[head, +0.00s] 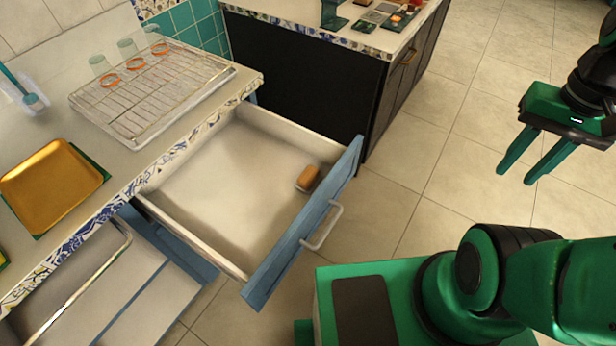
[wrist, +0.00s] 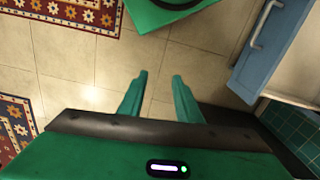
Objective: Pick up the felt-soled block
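A small block (head: 309,177) with an orange-brown upper part and a pale underside lies in the open drawer (head: 215,185), near the inside of its blue front. My gripper (head: 515,172) is at the right of the head view, over the floor and well apart from the drawer. Its two green fingers are spread with nothing between them. In the wrist view my gripper (wrist: 158,75) also shows open and empty above the floor tiles. The block is not visible in the wrist view, where only the drawer's blue front (wrist: 268,50) and handle show at the right.
The drawer front (head: 305,225) with its handle (head: 322,226) juts into the room. A second open drawer (head: 110,280) is below left. The counter holds a wire rack (head: 150,92) with glasses and a golden tray (head: 52,185). A dark cabinet (head: 300,80) stands behind. Open floor (head: 420,190) lies between.

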